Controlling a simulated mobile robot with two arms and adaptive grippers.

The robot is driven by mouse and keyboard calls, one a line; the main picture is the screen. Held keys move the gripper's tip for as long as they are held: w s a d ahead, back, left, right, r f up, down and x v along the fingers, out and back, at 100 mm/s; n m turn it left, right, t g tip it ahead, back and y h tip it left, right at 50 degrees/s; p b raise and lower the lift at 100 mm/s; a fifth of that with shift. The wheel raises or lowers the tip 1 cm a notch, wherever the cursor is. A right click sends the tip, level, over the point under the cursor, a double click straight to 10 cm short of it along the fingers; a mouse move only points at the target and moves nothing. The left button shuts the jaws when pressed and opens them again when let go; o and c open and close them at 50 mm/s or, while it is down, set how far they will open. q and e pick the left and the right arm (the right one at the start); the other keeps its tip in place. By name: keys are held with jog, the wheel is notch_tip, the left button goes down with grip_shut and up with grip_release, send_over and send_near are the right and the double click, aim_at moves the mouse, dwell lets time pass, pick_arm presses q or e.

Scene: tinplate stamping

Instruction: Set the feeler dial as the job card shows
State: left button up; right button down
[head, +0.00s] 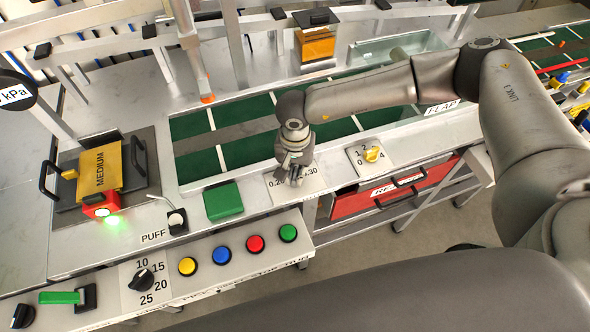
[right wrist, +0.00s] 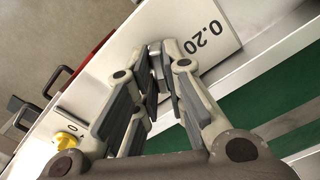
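The feeler dial's white plate (head: 312,186) lies on the bench front, with 0.20 and .30 readable in the head view. My right gripper (head: 293,177) points down over the middle of this plate and hides the knob and the pointer. In the right wrist view, the plate (right wrist: 222,18) shows 0.20 beside my right gripper's fingertips (right wrist: 160,72). The fingertips are close together, and I cannot tell whether they hold the knob. My left gripper is not in view. I cannot make out a job card in these frames.
A yellow knob (head: 372,154) on a 0-to-4 plate is right of the feeler dial. A green block (head: 223,201) is to its left. Coloured buttons (head: 221,255) and a 10-to-25 dial (head: 142,280) line the front. A red drawer (head: 392,187) is below. The green belt (head: 245,120) runs behind.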

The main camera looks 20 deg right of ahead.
aim_at(295, 174)
jog(key=shift+f+m+b, duration=0.15)
jog(key=shift+m+b, duration=0.35)
jog(key=shift+b, duration=0.35)
jog(key=m+b, duration=0.4)
jog(key=b, duration=0.1)
jog(key=shift+f+b, duration=0.1)
jog(key=shift+b, duration=0.3)
jog(key=shift+r+m+b, duration=0.25)
jog(key=shift+m+b, duration=1.2)
jog(key=shift+m, duration=0.15)
jog(key=c, duration=1.5)
grip_release()
jog(key=shift+r, duration=0.1)
notch_tip(295, 174, up, 12)
